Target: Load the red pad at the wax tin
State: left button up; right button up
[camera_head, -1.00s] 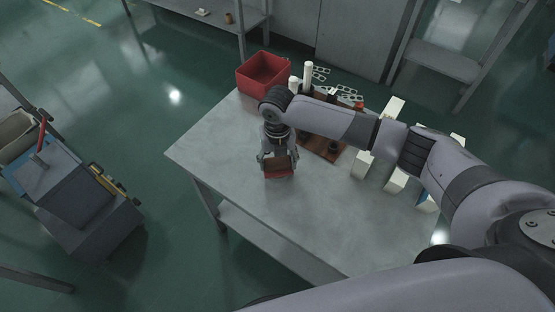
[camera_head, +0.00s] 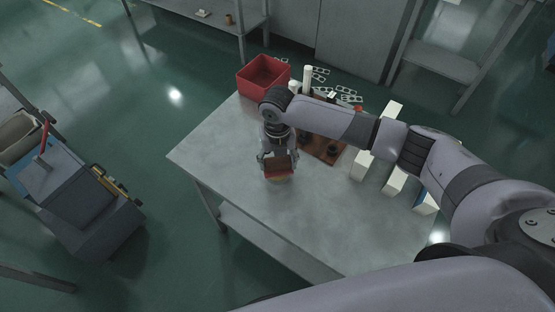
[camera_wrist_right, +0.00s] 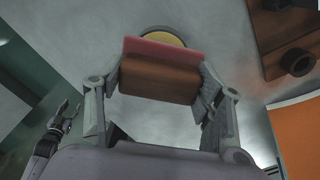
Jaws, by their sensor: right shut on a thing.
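My right gripper (camera_head: 278,163) is over the near left part of the grey table. It is shut on a brown block with a red pad face (camera_head: 279,173). In the right wrist view, the right gripper (camera_wrist_right: 160,85) has its fingers on both sides of the brown block (camera_wrist_right: 158,80), and the red pad (camera_wrist_right: 162,52) shows along its far edge. The wax tin (camera_wrist_right: 167,37), a round shape with a yellow top, is partly hidden behind the pad. I cannot tell whether pad and tin touch. My left gripper (camera_wrist_right: 68,115) shows at the left of the wrist view, fingers apart and empty.
A red bin (camera_head: 262,75) stands at the table's far left corner. A brown board (camera_head: 322,150) with dark round parts lies right of the gripper. Several white blocks (camera_head: 394,181) stand farther right. The table's near left area (camera_head: 230,150) is clear.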

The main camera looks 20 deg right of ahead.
aim_at(278, 160)
jog(key=shift+r+p, duration=2.2)
jog(key=shift+r, duration=0.4)
jog(key=shift+f, duration=0.1)
jog(key=shift+r+m, duration=0.6)
jog(key=shift+m, duration=0.2)
jog(key=s+d+r+m+b, duration=0.1)
jog(key=s+r+m, duration=0.6)
jog(key=m, duration=0.9)
jog(key=s+d+r+m+b, duration=0.1)
jog(key=s+d+r+m, duration=0.2)
jog(key=m, duration=1.4)
jog(key=s+r, duration=0.3)
jog(key=r, duration=0.3)
jog(key=shift+s, duration=0.4)
